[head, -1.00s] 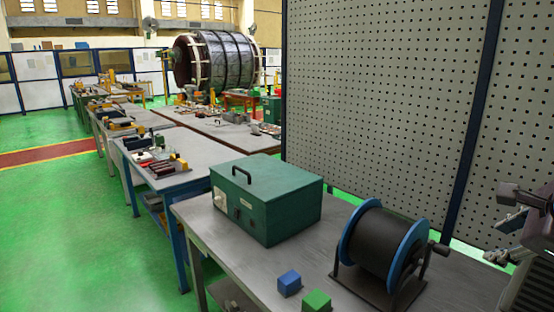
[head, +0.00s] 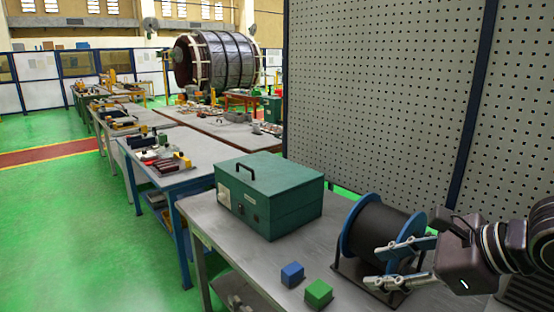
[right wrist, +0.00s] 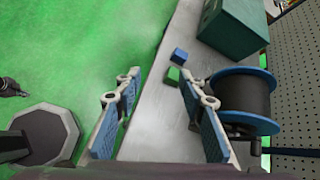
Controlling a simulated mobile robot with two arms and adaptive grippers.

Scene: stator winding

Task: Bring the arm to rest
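My right gripper (head: 376,264) reaches in from the right in the head view, in front of the cable reel (head: 378,228) with blue rims. Its two fingers are spread apart with nothing between them. In the right wrist view the gripper (right wrist: 160,100) shows both fingers wide apart, with bare tabletop and green floor seen between them. The reel (right wrist: 244,96) lies just right of the right finger there. I cannot tell whether the finger touches it. My left gripper is not in the head view.
A grey table (head: 232,268) bears a green metal box (head: 268,196), a blue cube (head: 292,274) and a green cube (head: 318,293). A perforated panel (head: 390,100) stands behind the reel. More workbenches (head: 180,150) stretch away at the left. The green floor (head: 70,240) at left is clear.

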